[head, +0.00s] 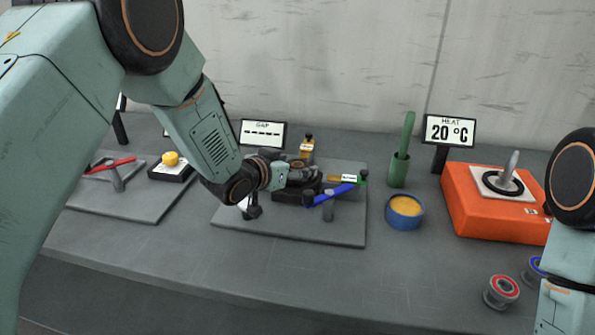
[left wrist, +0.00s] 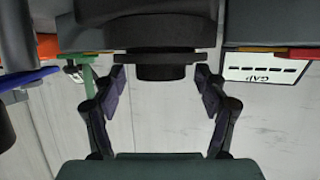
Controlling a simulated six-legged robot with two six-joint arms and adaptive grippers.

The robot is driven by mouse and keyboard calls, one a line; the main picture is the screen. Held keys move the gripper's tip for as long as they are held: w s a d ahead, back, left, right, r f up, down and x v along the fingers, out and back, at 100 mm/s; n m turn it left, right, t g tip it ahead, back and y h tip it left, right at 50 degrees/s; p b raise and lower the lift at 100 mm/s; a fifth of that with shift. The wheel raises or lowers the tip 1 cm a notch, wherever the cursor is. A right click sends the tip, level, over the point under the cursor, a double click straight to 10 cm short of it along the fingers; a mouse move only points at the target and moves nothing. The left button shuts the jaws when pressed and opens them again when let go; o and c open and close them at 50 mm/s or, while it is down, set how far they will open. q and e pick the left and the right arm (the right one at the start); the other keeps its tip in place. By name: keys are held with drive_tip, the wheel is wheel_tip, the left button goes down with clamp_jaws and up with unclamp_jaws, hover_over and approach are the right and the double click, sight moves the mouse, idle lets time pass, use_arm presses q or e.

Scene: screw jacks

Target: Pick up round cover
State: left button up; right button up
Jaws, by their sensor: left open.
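My left gripper (head: 302,174) is open over the middle grey plate (head: 285,230), close to a black fixture (head: 292,194). In the left wrist view, the open left gripper (left wrist: 160,85) has its two dark fingers spread apart. A dark round stepped piece (left wrist: 160,72) shows between and beyond the fingertips, with a gap on both sides; it appears to be the round cover. In the head view my gripper hides most of it. My right arm shows at the right edge, but its gripper is out of view.
A blue-handled tool (head: 332,195) lies just right of the gripper. A blue tub (head: 404,212), a green holder (head: 398,171) and an orange heater (head: 490,215) stand farther right. A gap display (head: 263,133) stands behind.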

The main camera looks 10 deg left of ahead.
use_arm(q)
drive_tip(key=shift+c, duration=0.2)
drive_tip(key=shift+w+f, duration=0.1)
drive_tip(key=c, duration=0.5)
clamp_jaws()
